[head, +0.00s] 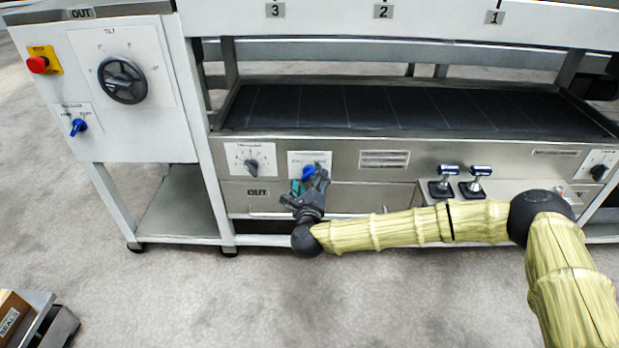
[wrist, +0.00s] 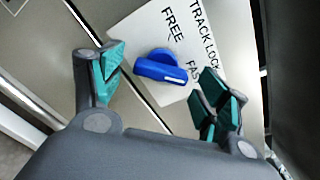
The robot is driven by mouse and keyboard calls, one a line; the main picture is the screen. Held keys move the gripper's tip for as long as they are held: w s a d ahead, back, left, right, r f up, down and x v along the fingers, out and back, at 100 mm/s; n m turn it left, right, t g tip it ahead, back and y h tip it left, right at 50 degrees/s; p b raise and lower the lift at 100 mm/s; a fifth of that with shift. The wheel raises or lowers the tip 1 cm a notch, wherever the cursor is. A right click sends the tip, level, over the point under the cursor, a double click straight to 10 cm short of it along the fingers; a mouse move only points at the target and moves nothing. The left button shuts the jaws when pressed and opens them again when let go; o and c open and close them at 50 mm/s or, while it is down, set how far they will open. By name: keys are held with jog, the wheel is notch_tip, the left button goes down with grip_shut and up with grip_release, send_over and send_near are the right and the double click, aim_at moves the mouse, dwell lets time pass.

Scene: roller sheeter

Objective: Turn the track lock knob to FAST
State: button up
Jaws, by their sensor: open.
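The track lock knob is a blue knob (head: 308,172) on a white label plate on the front panel of the machine. In the wrist view, the blue knob (wrist: 160,67) sits between my two fingers, with clear space on both sides. The plate (wrist: 195,45) reads TRACK LOCK and FREE, and the word FAST is partly hidden by my right finger. I cannot tell which mark the knob's bar points to. My gripper (head: 309,184) is open and empty in front of the knob; its teal pads show in the wrist view (wrist: 164,82). No contact is visible.
A dark dial (head: 252,165) is left of the knob. A drawer front marked OUT (head: 257,193) lies below. Two levers (head: 447,182) stand to the right. The left cabinet carries a tilt handwheel (head: 122,80), a red button (head: 38,65) and another blue knob (head: 78,127).

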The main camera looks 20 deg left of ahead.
jog(key=v, duration=1)
jog(key=shift+s, duration=0.25)
dwell(0.3)
jog(key=s+d+f+n+g+y, duration=0.1)
jog(key=s+d+f+n+g, duration=0.5)
jog(key=s+f, duration=0.4)
jog(key=s+d+f+n+g+y, duration=0.1)
jog(key=s+d+f+n+g, duration=0.25)
jog(key=s+f+n, duration=0.7)
jog(key=s+d+f+n+g+h, duration=0.35)
jog(key=s+d, duration=0.35)
jog(key=d, duration=0.5)
jog(key=s+d+f+n+g+h, duration=0.2)
jog(key=s+d+f+g, duration=0.3)
jog(key=d, duration=0.8)
jog(key=s+d+r+n+h, duration=0.2)
jog(key=s+d, duration=0.3)
jog(key=d, duration=0.3)
notch_tip(320, 180, up, 34)
jog(key=p, duration=3.4)
jog(key=shift+r+t, duration=0.2)
jog(key=shift+t, duration=0.1)
